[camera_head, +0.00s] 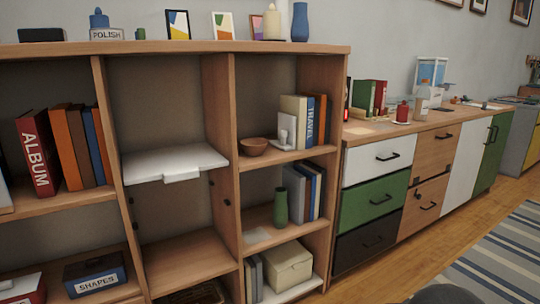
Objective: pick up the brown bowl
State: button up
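The brown bowl (253,147) sits upright on a shelf of the wooden bookcase, in the right-hand column, near the shelf's left front. A small white ornament (287,130) stands close to its right, with upright books (308,121) behind that. The bowl's inside shows a little from above, and nothing visible covers it. My gripper is not in view.
The wooden bookcase (327,152) has upright dividers; one stands just left of the bowl. A white flap (174,163) juts out in the column to the left. A green vase (281,207) stands one shelf below. Wooden floor (362,290) lies in front at right.

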aim_at(254, 148)
jog(key=z, duration=1.5)
jog(key=i, duration=1)
jog(key=u, duration=3.6)
